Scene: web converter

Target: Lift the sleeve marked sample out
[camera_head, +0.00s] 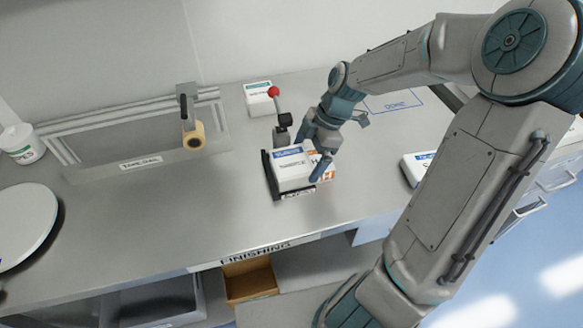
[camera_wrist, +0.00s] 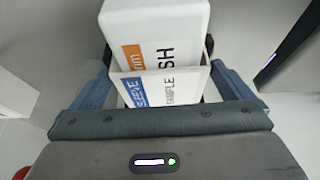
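The sleeve (camera_head: 291,175) is a white block with a blue-banded label on the bench, in a black holder (camera_head: 267,176) with a small front tag. The fingertips are partly hidden.
A metal frame with a small tan roll (camera_head: 194,136) lies to the left. Another white box (camera_head: 414,167) is to the right. The bench front left of the holder is clear.

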